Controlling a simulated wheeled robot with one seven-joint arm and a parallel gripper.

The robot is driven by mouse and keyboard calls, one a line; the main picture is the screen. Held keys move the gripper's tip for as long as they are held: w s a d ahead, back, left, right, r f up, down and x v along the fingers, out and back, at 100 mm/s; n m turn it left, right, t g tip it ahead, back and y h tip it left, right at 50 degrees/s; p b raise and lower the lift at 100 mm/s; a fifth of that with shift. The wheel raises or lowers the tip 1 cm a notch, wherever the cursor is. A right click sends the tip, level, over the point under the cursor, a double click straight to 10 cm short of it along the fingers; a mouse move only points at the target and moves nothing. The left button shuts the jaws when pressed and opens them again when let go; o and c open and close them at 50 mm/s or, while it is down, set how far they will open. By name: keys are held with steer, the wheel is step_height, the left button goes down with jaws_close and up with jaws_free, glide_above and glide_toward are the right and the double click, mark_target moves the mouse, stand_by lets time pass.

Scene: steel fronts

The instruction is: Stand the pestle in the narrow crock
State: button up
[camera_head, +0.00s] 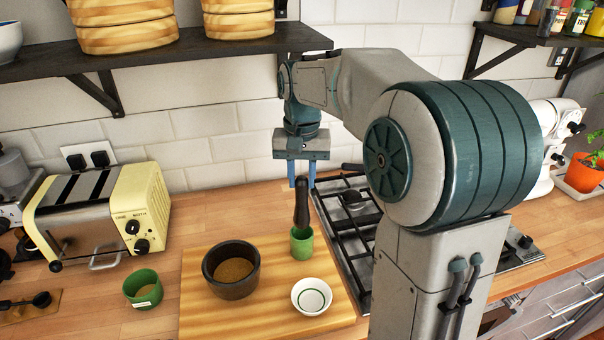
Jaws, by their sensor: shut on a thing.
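The dark pestle (302,208) is upright, its top between the blue fingers of my gripper (302,178). My gripper is shut on it and points straight down. The narrow green crock (301,246) stands on the wooden board directly below. The pestle's lower end meets the crock's mouth in the picture and looks to be at or just inside the rim; how deep it is I cannot tell.
A dark mortar bowl (231,288) and a small white bowl (311,297) sit on the board (200,322) close to the crock. A wider green cup (143,290) and a toaster (95,215) are left. The gas hob (352,240) lies right; a shelf (160,50) hangs above.

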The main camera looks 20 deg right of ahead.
mark_target(301, 198)
steer(key=shift+f+b, duration=1.85)
steer(key=shift+f, duration=1.3)
steer(key=o, duration=1.1)
step_height(301, 198, up, 14)
steer(key=shift+f, duration=0.1)
